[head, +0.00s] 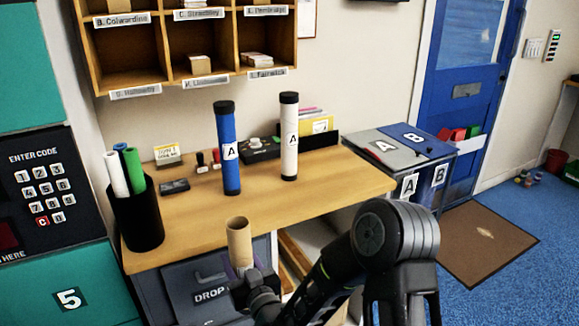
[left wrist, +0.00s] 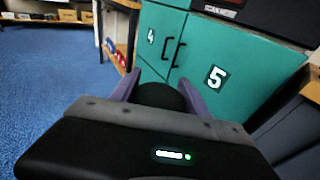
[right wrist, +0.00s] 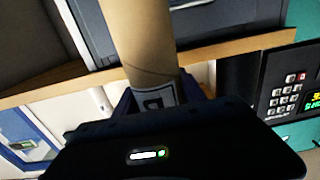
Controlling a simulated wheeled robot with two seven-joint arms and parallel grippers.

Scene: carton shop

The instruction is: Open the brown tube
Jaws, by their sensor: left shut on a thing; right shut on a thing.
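The brown tube (head: 239,244) stands roughly upright in front of the desk in the head view. Its top end shows no black cap and looks open. My right gripper (head: 246,276) is shut on its lower part. In the right wrist view the brown tube (right wrist: 143,42) rises between the fingers of my right gripper (right wrist: 160,98), with part of a label showing low on it. In the left wrist view my left gripper (left wrist: 160,88) is shut on a round black cap (left wrist: 158,97), apart from the tube. The left gripper is not in the head view.
A blue tube (head: 228,160) and a white tube (head: 289,150), both black-capped, stand on the desk (head: 270,203). A black holder (head: 140,222) with rolls stands at its left end. Teal lockers (left wrist: 185,45) face my left gripper. Blue floor (left wrist: 50,65) is clear there.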

